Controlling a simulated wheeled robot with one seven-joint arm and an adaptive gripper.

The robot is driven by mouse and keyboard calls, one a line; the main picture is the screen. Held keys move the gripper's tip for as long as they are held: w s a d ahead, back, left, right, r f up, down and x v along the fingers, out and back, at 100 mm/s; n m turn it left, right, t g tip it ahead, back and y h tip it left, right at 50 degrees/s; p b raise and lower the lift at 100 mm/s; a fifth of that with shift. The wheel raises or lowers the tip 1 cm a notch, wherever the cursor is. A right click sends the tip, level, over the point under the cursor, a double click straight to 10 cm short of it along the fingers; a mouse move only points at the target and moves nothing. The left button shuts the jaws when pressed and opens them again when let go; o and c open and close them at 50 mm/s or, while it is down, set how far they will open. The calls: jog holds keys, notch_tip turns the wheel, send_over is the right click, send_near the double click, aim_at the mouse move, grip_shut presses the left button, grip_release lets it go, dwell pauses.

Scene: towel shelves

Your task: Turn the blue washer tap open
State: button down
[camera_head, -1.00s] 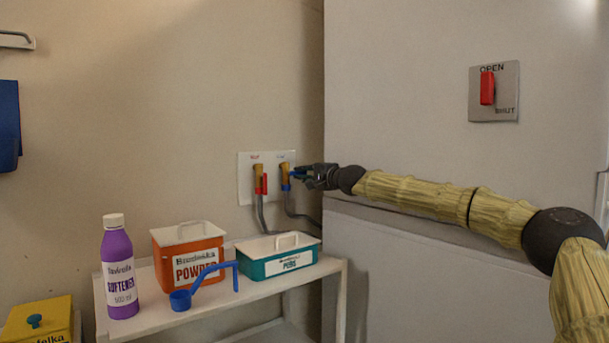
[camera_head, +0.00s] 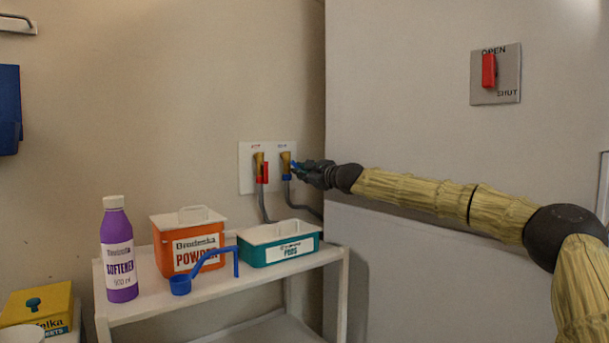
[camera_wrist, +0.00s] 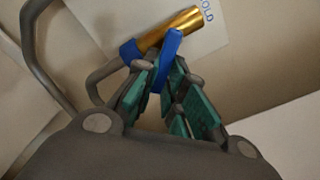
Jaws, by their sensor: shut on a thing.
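The blue washer tap has a brass body (camera_head: 286,162) on the white wall plate (camera_head: 247,180), with a blue collar and a grey hose below it. In the wrist view, the brass body (camera_wrist: 170,28) lies beside the word COLD, and its blue lever (camera_wrist: 168,58) sits between my fingertips. My gripper (camera_head: 299,168) reaches in from the right at the tap. In the wrist view, the teal-padded fingers (camera_wrist: 163,78) are shut on the blue lever. In the head view my fingers partly hide the lever. The red-levered tap (camera_head: 262,168) is just left of it.
Below stands a white shelf (camera_head: 345,262) with a purple softener bottle (camera_head: 120,255), orange powder box (camera_head: 170,255), teal pods box (camera_head: 315,247) and blue scoop (camera_head: 181,285).

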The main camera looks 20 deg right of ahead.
jog(key=shift+s+a+f+m+b, duration=0.15)
jog(key=shift+a+m+b, duration=0.4)
jog(key=shift+m, duration=0.9)
jog(key=shift+s+a+f+m+b, duration=0.25)
jog(key=shift+m+b, duration=0.65)
jog(key=shift+m, duration=0.6)
jog(key=shift+s+a+f+m+b, duration=0.1)
jog(key=shift+a+m+b, duration=0.5)
jog(key=shift+m, duration=0.85)
jog(key=shift+d+r, duration=0.15)
jog(key=c, duration=1.5)
grip_release()
jog(key=shift+r, duration=4.85)
